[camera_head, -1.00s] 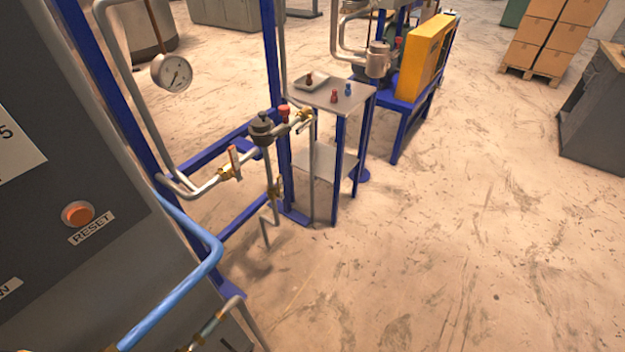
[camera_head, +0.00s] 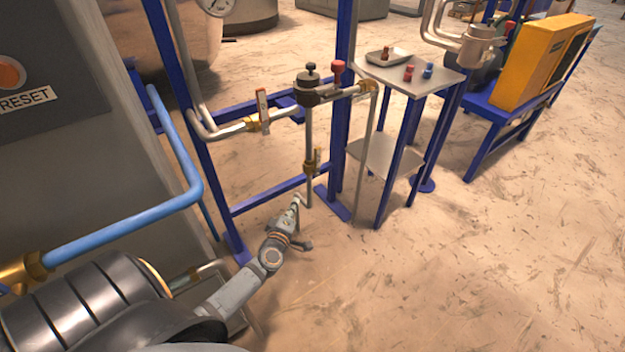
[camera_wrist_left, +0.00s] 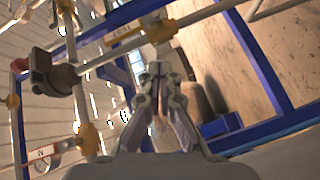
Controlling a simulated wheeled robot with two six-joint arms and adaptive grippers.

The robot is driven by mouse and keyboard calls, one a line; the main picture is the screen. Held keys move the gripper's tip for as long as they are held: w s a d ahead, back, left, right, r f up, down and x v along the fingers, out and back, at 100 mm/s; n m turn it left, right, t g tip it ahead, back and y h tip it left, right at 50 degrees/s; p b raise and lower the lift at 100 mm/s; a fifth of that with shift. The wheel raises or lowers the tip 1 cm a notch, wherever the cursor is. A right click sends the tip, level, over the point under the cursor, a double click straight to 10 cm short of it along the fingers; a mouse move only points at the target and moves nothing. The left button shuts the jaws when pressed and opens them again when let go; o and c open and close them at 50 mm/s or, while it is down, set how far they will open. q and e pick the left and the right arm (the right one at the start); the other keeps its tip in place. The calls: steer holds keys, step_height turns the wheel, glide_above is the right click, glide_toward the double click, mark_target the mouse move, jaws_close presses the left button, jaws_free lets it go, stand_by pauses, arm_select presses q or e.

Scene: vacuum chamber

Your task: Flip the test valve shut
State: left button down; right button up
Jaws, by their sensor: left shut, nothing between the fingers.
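A brass valve (camera_head: 250,125) with an upright orange and white lever (camera_head: 263,110) sits on the horizontal pipe left of a black-knobbed fitting (camera_head: 311,85). A second brass valve (camera_head: 312,165) sits on the vertical pipe below that fitting. In the left wrist view, one labelled lever (camera_wrist_left: 122,32) shows near the top and another (camera_wrist_left: 50,153) at lower left. I cannot read the labels well enough to tell which is the test valve. My left gripper (camera_head: 300,222) is shut and empty, below the pipework; its fingers (camera_wrist_left: 161,75) also show in the wrist view. My right gripper is not in view.
A blue frame (camera_head: 270,195) carries the pipework. A blue pipe (camera_head: 130,230) and a RESET panel (camera_head: 60,140) stand at left. A small table (camera_head: 410,75) with a tray and knobs is right of the frame. The floor (camera_head: 470,270) at right is clear.

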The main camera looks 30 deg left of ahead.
arm_select(q)
step_height(320, 180, up, 6)
steer(key=w+n+y+b, duration=0.1)
steer(key=n+b, duration=0.1)
steer(key=n, duration=0.3)
steer(key=shift+w+a+t+y, duration=0.2)
steer(key=shift+a+t+y, duration=0.1)
steer(key=shift+t+y, duration=0.1)
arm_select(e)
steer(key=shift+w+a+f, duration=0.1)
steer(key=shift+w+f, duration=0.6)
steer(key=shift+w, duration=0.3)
arm_select(q)
steer(key=shift+w, duration=0.1)
steer(key=b, duration=0.3)
glide_toward(318, 162)
steer(key=w+a+r, duration=0.2)
steer(key=w+a, duration=0.2)
steer(key=a, duration=0.1)
steer(key=shift+w+d+r, duration=0.1)
steer(key=shift+w+d, duration=0.2)
steer(key=shift+w, duration=0.25)
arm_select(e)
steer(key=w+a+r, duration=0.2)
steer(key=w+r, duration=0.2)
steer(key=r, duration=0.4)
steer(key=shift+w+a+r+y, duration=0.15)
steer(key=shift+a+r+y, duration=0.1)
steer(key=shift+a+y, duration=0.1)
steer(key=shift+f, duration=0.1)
